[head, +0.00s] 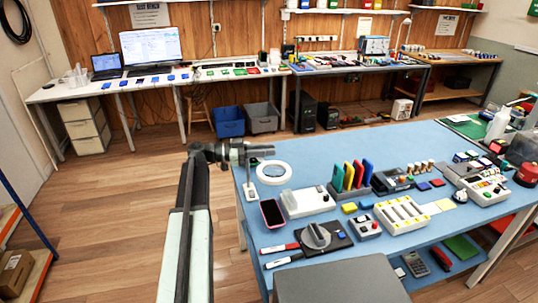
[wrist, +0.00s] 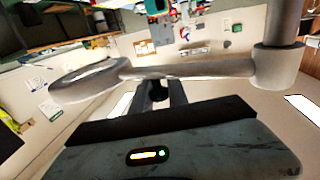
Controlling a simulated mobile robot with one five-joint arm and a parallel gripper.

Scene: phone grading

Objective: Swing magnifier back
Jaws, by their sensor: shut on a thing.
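The magnifier has a white ring lens (head: 273,172) that hangs over the left part of the blue table, to the right of its stand base (head: 251,191). In the wrist view its ring (wrist: 88,78) is at the left, and a grey arm (wrist: 215,67) runs from it to the post (wrist: 278,55) at the right. My gripper (head: 264,152) reaches in from the left at the ring's far side. In the wrist view its dark fingers (wrist: 160,92) are shut on the magnifier arm, between ring and post. The exact contact is partly hidden.
A phone (head: 271,213) lies on the blue table (head: 262,250), near a white device (head: 306,202). Wooden floor is free on the left.

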